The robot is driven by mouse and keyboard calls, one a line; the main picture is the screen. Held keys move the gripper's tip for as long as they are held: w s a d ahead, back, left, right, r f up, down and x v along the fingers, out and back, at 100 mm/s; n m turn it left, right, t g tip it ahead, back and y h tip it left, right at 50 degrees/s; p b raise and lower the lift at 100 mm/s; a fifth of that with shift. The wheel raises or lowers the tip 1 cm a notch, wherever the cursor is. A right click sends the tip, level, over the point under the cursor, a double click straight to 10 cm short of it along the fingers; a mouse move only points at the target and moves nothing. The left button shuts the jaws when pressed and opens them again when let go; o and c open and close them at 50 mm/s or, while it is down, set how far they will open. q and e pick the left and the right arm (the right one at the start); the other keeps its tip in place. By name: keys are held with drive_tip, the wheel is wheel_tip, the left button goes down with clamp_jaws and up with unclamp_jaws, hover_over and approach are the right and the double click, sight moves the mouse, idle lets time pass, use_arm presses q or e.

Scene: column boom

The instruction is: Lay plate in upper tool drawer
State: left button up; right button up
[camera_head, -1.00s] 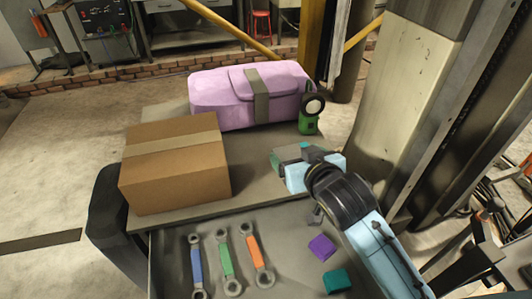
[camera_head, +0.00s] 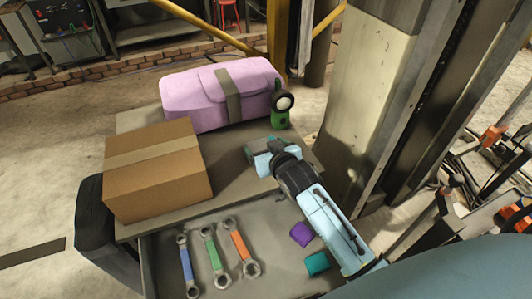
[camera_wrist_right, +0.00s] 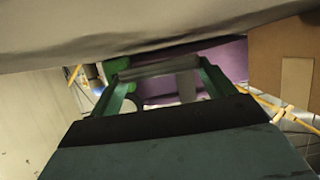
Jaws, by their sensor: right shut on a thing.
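My right gripper (camera_head: 264,144) hangs low over the grey top of the tool cabinet, near its right front edge. Its green fingers are shut on a thin grey plate, which shows edge-on as a bar between them in the right wrist view (camera_wrist_right: 160,69). In the head view the plate is mostly hidden by the gripper. The upper tool drawer (camera_head: 275,235) is pulled open below the top's front edge. In it lie a blue wrench (camera_head: 187,268), a green wrench (camera_head: 213,258), an orange wrench (camera_head: 241,248), a purple block (camera_head: 301,234) and a teal block (camera_head: 317,263).
A cardboard box (camera_head: 160,180) stands on the cabinet top at left. A pink bag (camera_head: 190,102) with a grey strap lies at the back. A green item with a round dial (camera_head: 281,115) stands beside the bag. A thick pale column (camera_head: 372,90) rises to the right.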

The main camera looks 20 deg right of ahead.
drive_tip(key=shift+f, duration=0.95)
drive_tip(key=o, duration=1.3)
drive_tip(key=shift+f, duration=0.2)
drive_tip(key=shift+r, duration=0.2)
drive_tip(key=d+p+v, duration=0.1)
drive_tip(key=p+v, duration=0.1)
drive_tip(key=v, duration=1.1)
drive_tip(key=x, duration=0.4)
drive_tip(key=a+x, duration=0.1)
drive_tip(key=x, duration=0.2)
drive_tip(key=shift+f, duration=0.25)
drive_tip(key=shift+x, duration=3.05)
